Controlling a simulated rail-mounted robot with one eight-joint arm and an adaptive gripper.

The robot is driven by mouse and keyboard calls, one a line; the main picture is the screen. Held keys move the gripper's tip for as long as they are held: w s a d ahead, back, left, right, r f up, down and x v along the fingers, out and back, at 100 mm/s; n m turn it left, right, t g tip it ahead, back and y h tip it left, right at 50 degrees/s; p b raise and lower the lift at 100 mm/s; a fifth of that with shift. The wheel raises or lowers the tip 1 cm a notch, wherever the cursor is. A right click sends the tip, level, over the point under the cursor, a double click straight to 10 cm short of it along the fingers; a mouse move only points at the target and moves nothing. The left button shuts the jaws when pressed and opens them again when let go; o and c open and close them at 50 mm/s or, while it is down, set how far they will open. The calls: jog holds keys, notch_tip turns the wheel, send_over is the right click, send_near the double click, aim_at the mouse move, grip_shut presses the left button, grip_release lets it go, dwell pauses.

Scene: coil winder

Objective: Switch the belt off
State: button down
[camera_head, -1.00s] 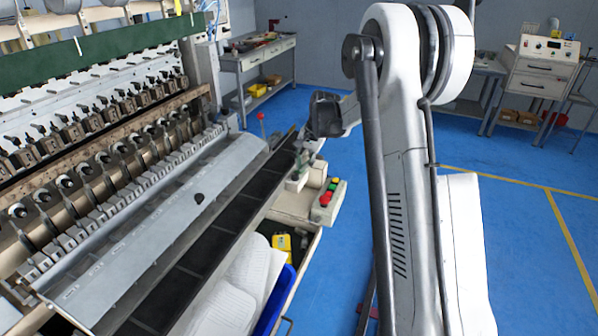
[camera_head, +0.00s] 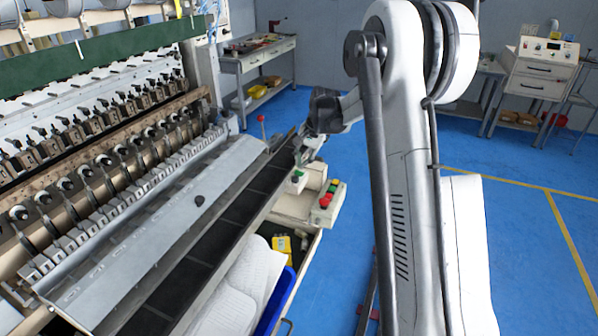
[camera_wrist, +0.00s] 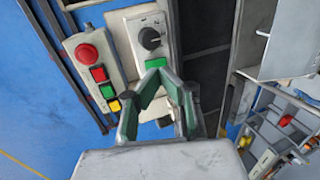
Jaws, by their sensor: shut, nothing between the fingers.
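In the wrist view, a light grey switch box carries a black rotary knob (camera_wrist: 150,38) and, below it, a green button (camera_wrist: 156,63). My gripper (camera_wrist: 160,78) is shut and empty; its green fingertips are just below the green button, and I cannot tell whether they touch it. A second box (camera_wrist: 92,75) to the left carries a large red round button and red, green and yellow buttons. In the head view, my gripper (camera_head: 308,147) is above the switch box, at the far end of the dark belt (camera_head: 215,240), and partly hides the box.
The coil winder (camera_head: 100,190) fills the left side. A blue bin (camera_head: 277,300) and white material (camera_head: 240,285) lie below the belt. A workbench (camera_head: 260,65) and a cabinet (camera_head: 540,75) stand at the back. The blue floor to the right is mostly clear.

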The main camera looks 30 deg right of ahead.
aim_at(301, 175)
jog(key=shift+r+p, duration=0.75)
jog(key=shift+r, duration=1.5)
jog(key=shift+s+a+r, duration=0.2)
jog(key=shift+r, duration=0.1)
jog(key=s+a+r+n+t+h+b, duration=0.1)
jog(key=s+a+r+n, duration=0.1)
jog(key=s+a+r, duration=0.55)
jog(key=s+a+r+n+t+b, duration=0.1)
jog(key=s+a+r+n, duration=0.3)
jog(key=s, duration=0.7)
jog(key=s+a+f+n+t, duration=0.1)
jog(key=s+a+f, duration=0.1)
jog(key=s, duration=0.8)
jog(key=s+a+f+n+t+h+b, duration=0.1)
jog(key=s+a, duration=0.3)
jog(key=s, duration=0.7)
jog(key=shift+a+f+n+t, duration=0.3)
jog(key=shift+a+f+n, duration=0.1)
jog(key=shift+f+n, duration=0.35)
